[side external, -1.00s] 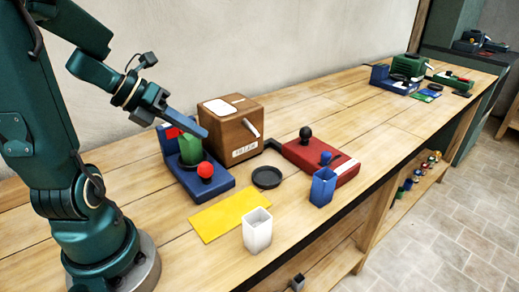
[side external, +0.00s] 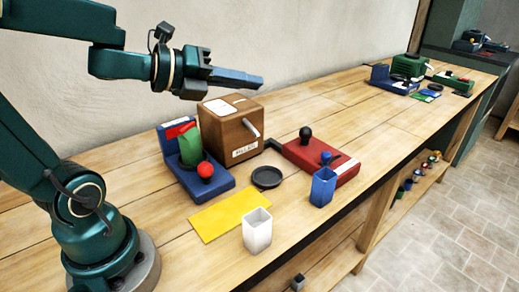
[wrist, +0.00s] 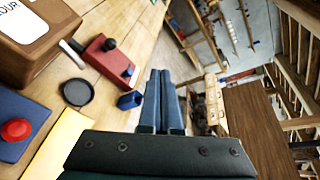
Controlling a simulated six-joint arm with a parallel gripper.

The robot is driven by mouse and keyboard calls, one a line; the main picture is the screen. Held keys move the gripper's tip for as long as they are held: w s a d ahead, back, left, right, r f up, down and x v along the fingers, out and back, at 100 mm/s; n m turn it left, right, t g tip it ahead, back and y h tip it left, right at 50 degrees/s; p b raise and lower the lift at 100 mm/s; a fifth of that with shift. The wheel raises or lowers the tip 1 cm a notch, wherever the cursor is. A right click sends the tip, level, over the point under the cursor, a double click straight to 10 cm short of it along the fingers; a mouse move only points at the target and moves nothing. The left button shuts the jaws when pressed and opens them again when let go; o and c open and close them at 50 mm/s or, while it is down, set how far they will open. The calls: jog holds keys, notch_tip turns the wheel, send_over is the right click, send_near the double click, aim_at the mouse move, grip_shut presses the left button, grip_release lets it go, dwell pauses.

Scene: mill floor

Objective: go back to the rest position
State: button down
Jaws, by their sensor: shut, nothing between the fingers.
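My gripper (side external: 236,78) is raised in the air in the side external view, above and just behind the wooden box, pointing right. Its two blue-grey fingers lie side by side in the wrist view (wrist: 162,100), shut with nothing between them. The brown wooden box (side external: 217,134) with a side crank and a white label stands on the bench below it. My gripper appears apart from everything on the bench.
On the bench (side external: 330,95) are a blue device with a red knob (side external: 205,171), a red device (side external: 312,160), a dark dish (side external: 267,178), a blue cup (side external: 323,187), a white cup (side external: 257,231) and a yellow mat (side external: 228,214). Green and blue machines stand farther back.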

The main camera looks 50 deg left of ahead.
jog(key=s+d+f+n+g, duration=0.2)
jog(key=s+f+n+g, duration=0.1)
jog(key=n, duration=0.6)
jog(key=s+d+f+n+g+y, duration=0.1)
jog(key=s+d+f+n+g, duration=0.1)
jog(key=s+n, duration=0.4)
jog(key=s+d+f+n+g+y, duration=0.1)
jog(key=s+n, duration=0.4)
jog(key=n, duration=0.7)
notch_tip(320, 180, down, 3)
jog(key=d+g, duration=0.1)
jog(key=g, duration=0.1)
jog(key=shift+s+n+g, duration=0.2)
jog(key=shift+n+g, duration=0.1)
jog(key=shift+n, duration=0.1)
